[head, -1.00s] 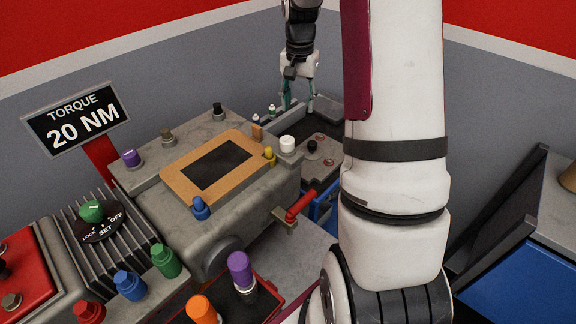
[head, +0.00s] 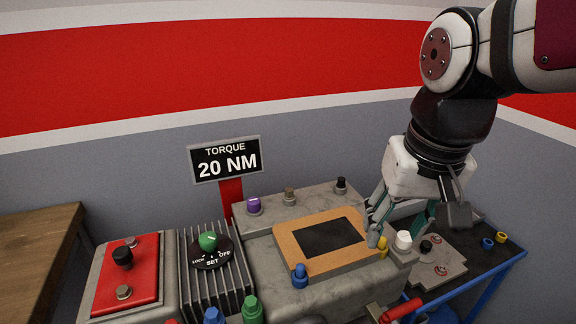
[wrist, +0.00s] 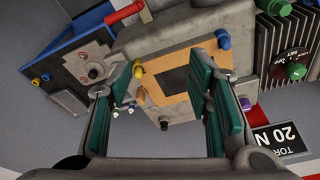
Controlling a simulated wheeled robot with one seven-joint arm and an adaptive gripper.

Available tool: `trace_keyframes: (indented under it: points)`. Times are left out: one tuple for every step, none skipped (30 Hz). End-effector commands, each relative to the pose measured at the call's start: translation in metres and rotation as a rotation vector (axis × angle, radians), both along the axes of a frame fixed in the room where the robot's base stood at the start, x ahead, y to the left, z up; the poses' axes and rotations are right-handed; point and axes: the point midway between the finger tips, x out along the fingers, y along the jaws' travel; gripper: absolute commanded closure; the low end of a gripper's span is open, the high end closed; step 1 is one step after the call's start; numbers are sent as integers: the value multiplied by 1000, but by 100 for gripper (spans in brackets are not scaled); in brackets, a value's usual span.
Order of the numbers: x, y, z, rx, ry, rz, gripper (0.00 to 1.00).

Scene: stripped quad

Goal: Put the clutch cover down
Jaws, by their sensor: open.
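A flat grey plate with red-ringed spots (head: 436,272), which looks like the clutch cover, lies on the dark top of the blue cart. It also shows at the left of the wrist view (wrist: 104,58). My gripper (head: 401,226) is open, with its teal-padded fingers apart and nothing seen between them. It is above and to the left of the plate, near the right edge of the engine block.
Coloured knobs stand around the block, including a yellow one (head: 382,248) and a white one (head: 403,241) close to my gripper. A red handle (head: 401,310) sticks out at the front. The torque sign (head: 226,160) stands behind.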

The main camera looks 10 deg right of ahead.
Motion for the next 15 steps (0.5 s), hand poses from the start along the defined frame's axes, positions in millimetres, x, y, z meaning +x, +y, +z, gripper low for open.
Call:
trace_keyframes:
  points:
    - [-14,8,-1,-2,-12,40,54]
    - [-22,12,-2,-4,-17,63,54]
    - [-31,16,-3,-6,-22,93,54]
    - [-38,19,-5,-6,-27,114,54]
    - [-44,22,-7,-8,-32,134,54]
    - [-52,25,-9,-9,-36,158,54]
    - [-57,27,-11,-10,-39,174,54]
    - [-62,29,-12,-11,-42,189,54]
    - [-67,30,-14,-11,-44,207,54]
    - [-70,32,-16,-12,-46,217,54]
    - [-73,33,-17,-12,-47,225,54]
    - [-75,33,-18,-12,-49,235,54]
    - [-77,34,-18,-12,-50,240,54]
    - [-78,34,-19,-12,-51,244,54]
    - [-79,35,-20,-12,-51,247,54]
